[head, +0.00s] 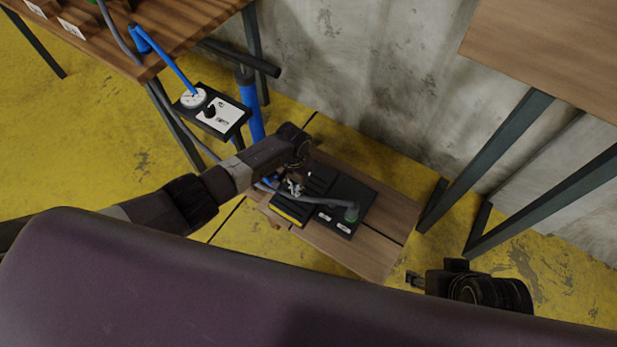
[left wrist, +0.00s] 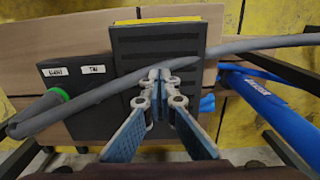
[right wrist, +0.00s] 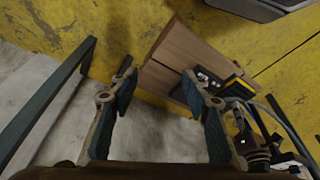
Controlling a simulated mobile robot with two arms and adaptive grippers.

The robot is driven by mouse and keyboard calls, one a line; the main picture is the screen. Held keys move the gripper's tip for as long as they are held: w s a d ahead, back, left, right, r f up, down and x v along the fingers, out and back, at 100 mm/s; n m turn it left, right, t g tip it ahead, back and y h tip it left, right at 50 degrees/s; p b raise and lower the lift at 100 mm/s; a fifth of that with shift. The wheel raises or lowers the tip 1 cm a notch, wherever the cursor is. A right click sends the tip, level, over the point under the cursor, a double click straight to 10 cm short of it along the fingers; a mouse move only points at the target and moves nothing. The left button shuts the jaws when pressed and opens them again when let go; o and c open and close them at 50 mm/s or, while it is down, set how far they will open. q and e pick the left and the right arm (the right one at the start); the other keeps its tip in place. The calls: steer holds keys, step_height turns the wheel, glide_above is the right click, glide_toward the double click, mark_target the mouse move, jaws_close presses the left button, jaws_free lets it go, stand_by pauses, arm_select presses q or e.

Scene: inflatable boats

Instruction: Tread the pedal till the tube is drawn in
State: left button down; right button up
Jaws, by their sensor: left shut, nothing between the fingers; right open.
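The black ridged pedal (head: 318,182) with a yellow front edge (head: 287,214) sits on a low wooden platform (head: 345,250). In the left wrist view the ridged pedal (left wrist: 190,50) lies under my left gripper (left wrist: 164,76). A grey hose (head: 318,200) runs across the pedal from a green collar (head: 351,213) on its black base. My left gripper (head: 295,187) is shut and empty, fingertips at the pedal and hose; contact cannot be told. My right gripper (right wrist: 158,82) is open and empty, apart from the pedal.
A gauge box (head: 212,110) and a blue cylinder (head: 248,103) stand behind my left arm. A wooden table (head: 180,30) is at upper left, another (head: 550,50) at upper right with dark legs. A pale wall (head: 370,80) closes the back.

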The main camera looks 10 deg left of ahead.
arm_select(q)
step_height(320, 180, up, 3)
steer(key=p, duration=0.2)
steer(key=shift+p, duration=0.4)
step_height(320, 180, up, 2)
steer(key=shift+r+p, duration=0.2)
steer(key=shift+p, duration=1.05)
arm_select(e)
step_height(320, 180, down, 14)
steer(key=g, duration=0.1)
steer(key=shift+a+f, duration=0.15)
steer(key=shift+f, duration=0.1)
